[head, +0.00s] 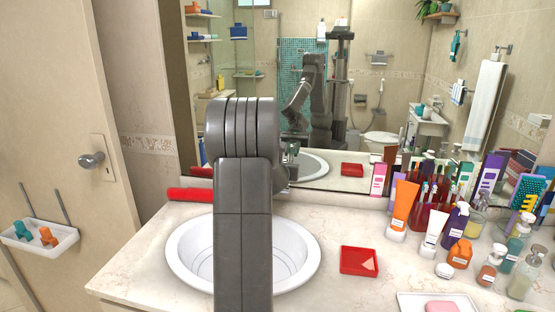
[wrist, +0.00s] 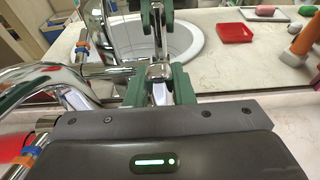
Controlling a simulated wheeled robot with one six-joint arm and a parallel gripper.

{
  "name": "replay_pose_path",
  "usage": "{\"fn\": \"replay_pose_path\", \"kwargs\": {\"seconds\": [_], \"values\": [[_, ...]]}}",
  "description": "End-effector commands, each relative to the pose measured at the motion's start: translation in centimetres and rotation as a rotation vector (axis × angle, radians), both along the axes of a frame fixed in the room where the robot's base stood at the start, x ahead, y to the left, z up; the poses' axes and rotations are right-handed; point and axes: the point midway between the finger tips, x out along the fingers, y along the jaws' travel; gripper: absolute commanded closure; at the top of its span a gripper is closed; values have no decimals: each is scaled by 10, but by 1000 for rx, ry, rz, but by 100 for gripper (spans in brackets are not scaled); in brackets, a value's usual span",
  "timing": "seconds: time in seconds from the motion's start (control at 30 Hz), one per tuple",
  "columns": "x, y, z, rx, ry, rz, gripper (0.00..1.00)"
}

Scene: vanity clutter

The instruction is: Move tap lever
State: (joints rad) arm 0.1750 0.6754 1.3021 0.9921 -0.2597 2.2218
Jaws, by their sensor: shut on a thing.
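The tap (wrist: 40,88) is chrome and shows at the left of the wrist view, with a curved pipe. Its chrome lever (wrist: 159,72) sits between the green fingers of my gripper (wrist: 159,85), which is shut on it. The exact contact is partly hidden by the fingers. In the head view my own arm stands in front of the basin and hides the gripper and most of the tap.
The white basin (head: 186,255) is set in a pale counter (head: 340,225). A red tray (head: 360,261) lies to its right, and a red roll (head: 190,194) lies behind left. Bottles, an orange tube (head: 404,203) and a soap dish crowd the right. A mirror (head: 400,100) stands behind.

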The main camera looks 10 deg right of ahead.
Motion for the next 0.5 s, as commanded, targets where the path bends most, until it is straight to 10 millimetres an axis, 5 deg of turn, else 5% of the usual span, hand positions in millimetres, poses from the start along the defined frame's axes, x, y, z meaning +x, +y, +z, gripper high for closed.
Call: {"fn": "replay_pose_path", "kwargs": {"seconds": [0.5], "values": [[0, -2, 2, 38, 85, 2, 100]]}}
